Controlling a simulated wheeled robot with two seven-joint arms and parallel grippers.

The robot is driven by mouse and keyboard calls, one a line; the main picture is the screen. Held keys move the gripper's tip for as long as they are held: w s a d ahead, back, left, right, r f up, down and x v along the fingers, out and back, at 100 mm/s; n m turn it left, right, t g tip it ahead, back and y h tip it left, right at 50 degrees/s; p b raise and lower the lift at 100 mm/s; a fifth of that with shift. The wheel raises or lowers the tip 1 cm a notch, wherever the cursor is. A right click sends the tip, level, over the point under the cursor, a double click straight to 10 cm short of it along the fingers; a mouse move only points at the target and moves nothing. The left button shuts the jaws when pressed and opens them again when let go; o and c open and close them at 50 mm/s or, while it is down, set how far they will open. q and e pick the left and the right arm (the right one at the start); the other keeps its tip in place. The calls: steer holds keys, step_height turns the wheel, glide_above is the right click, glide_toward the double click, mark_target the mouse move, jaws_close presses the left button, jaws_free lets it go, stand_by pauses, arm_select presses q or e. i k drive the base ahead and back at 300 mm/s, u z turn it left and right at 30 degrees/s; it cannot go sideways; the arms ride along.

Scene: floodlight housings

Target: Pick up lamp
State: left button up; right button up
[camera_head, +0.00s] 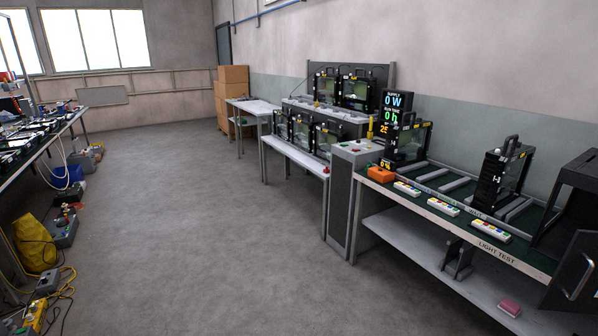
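Several black floodlight lamps with handles stand along the right-hand wall. One lamp (500,177) stands upright on the light test bench (436,208), towards its right end. Neither of my grippers is in view.
Display panels (396,108) with lit numbers stand beside an orange box (381,174). A dark cabinet with an open door (575,270) is at the right edge. A cluttered workbench (40,143) and cables, with a yellow bag (35,243), line the left. The grey floor between is clear.

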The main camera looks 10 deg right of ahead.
mark_target(505, 169)
steer(key=z, duration=0.1)
steer(key=i, duration=2.1)
steer(key=z, duration=1.2)
steer(key=i, duration=1.5)
steer(key=z, duration=0.9)
